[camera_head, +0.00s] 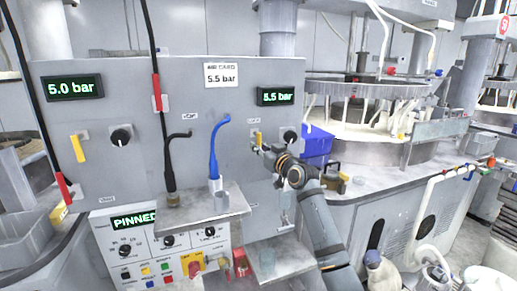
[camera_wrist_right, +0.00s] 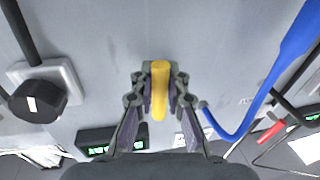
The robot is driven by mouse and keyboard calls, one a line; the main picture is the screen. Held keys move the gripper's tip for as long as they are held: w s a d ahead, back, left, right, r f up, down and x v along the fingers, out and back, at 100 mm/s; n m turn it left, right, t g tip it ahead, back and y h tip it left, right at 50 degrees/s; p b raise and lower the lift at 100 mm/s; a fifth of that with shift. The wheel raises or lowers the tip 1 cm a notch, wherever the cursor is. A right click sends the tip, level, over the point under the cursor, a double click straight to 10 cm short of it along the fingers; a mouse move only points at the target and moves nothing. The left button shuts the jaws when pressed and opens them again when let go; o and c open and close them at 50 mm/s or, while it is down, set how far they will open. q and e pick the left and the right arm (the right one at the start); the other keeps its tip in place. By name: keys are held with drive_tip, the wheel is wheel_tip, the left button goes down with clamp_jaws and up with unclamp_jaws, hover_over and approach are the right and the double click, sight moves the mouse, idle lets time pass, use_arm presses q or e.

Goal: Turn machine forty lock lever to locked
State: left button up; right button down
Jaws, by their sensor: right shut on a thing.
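Two yellow levers show on the grey panel in the head view. One lever (camera_head: 78,148) is on the left half beside a black knob, roughly upright and free. The other lever (camera_head: 259,137) is on the right half, under the 5.5 bar display, and is mostly hidden by my right gripper (camera_head: 263,149). In the right wrist view this yellow lever (camera_wrist_right: 160,88) lies between the two fingers of my right gripper (camera_wrist_right: 160,98), which is shut on it. I cannot read which machine the lever's label names. My left gripper is not in view.
A black knob (camera_head: 289,135) sits just right of the held lever. A blue hooked hose (camera_head: 216,147) and a black hose (camera_head: 170,170) stand on a ledge to its left. A blue bin (camera_head: 318,143) and a round polishing machine (camera_head: 370,140) are to the right.

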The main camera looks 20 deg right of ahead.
drive_tip(key=c, duration=1.3)
unclamp_jaws()
drive_tip(key=shift+s, duration=0.1)
drive_tip(key=v, duration=1.2)
